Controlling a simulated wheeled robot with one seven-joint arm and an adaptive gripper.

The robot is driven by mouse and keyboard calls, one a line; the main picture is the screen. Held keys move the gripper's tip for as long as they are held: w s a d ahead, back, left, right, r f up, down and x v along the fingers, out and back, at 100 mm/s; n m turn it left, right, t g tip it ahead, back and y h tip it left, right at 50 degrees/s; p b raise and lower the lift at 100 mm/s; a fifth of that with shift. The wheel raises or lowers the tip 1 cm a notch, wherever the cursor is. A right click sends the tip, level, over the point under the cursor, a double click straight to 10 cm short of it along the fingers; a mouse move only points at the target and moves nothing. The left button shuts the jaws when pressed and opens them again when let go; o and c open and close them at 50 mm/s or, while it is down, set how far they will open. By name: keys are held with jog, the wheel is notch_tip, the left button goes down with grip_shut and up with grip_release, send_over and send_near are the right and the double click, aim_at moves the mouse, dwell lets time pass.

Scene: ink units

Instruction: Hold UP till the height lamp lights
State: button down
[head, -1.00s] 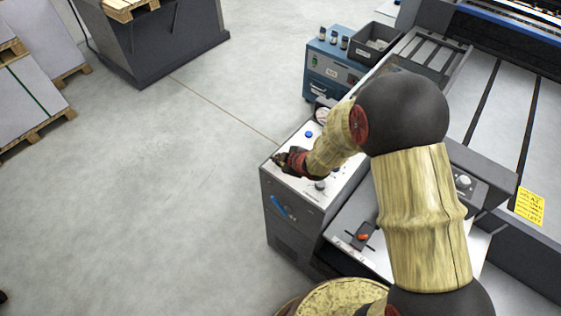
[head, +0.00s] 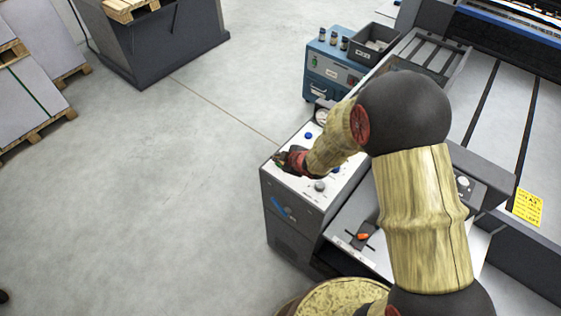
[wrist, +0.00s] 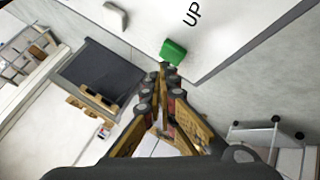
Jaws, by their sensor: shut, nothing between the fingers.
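The control panel (head: 312,192) has a white sloped top on a grey cabinet. My gripper (head: 282,157) is shut and empty over its left edge. In the wrist view, the shut fingertips (wrist: 165,70) point at a green button (wrist: 174,51) beside the printed word UP. The tips appear right at the button's lower edge; I cannot tell whether they press it. In the head view only a sliver of green shows beside the fingers. A pale, unlit-looking piece (wrist: 115,15) shows in the wrist view; I cannot tell whether it is the height lamp.
The panel also carries a blue button (head: 309,135) and a grey knob (head: 319,186). A blue cabinet (head: 330,70) with small bottles and a grey bin (head: 371,45) stand behind. The large machine (head: 490,120) fills the right. Open floor lies left.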

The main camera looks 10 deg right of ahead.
aim_at(279, 164)
jog(key=shift+r, duration=0.2)
notch_tip(279, 164, up, 5)
jog(key=p, duration=0.4)
dwell(0.3)
dwell(0.4)
